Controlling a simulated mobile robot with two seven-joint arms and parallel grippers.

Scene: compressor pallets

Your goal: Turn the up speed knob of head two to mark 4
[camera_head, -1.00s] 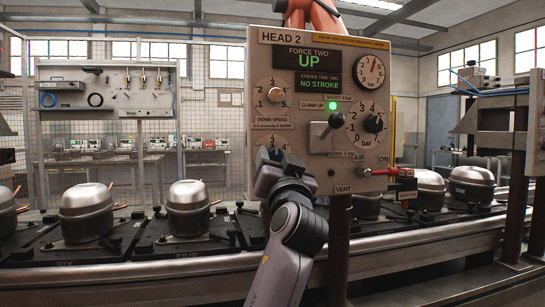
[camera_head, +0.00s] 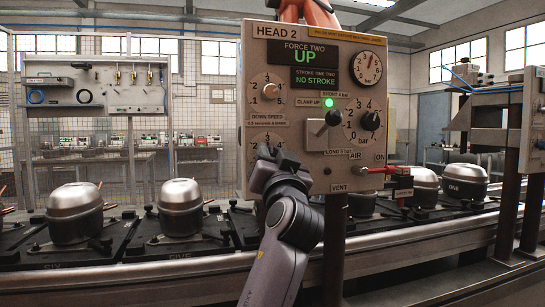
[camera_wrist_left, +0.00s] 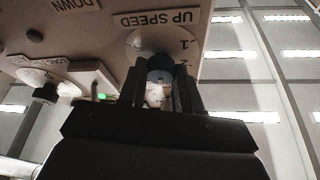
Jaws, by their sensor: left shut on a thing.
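The HEAD 2 panel (camera_head: 225,130) stands upright in front of me. The up speed dial (camera_head: 268,137) is at its lower left, mostly hidden behind my left gripper (camera_head: 266,156). In the left wrist view, the "UP SPEED" label (camera_wrist_left: 157,19) appears upside down, with marks 1 and 2 beside the dial. My left gripper (camera_wrist_left: 160,92) is shut on the up speed knob (camera_wrist_left: 160,66), with a dark finger on each side. The knob's pointer and the mark it shows are hidden. My right gripper is not in view.
The down speed knob (camera_head: 268,90) sits above. A black clamp lever (camera_head: 331,118), a pressure knob (camera_head: 370,120) and a red air valve handle (camera_head: 376,170) are to the right. Compressors (camera_head: 180,207) stand on pallets along the conveyor (camera_head: 150,275) behind.

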